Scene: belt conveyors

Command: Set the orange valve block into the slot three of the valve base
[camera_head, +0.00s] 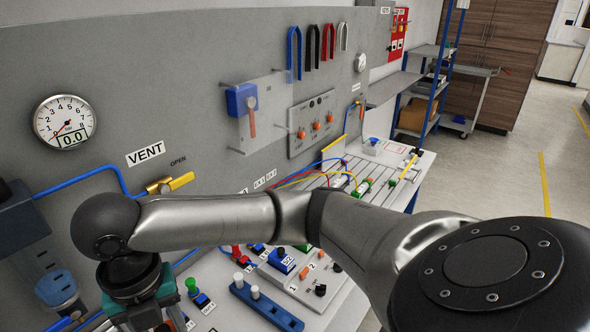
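A pale plate (291,283) numbered 1 and 2 lies on the bench at bottom centre and looks like the valve base. A blue block (282,261) sits at its far left, and small orange parts (304,272) and a black part (320,290) sit on it. I cannot make out a number 3 or tell which part is the orange valve block; my arm hides part of this area. My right gripper (150,318) hangs at the lower left, left of the plate; its fingertips are not visible. My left gripper is not in view.
A grey upright panel (200,70) with a gauge (64,122) and a yellow-handled valve (170,184) stands behind. Open floor (500,170) lies to the right.

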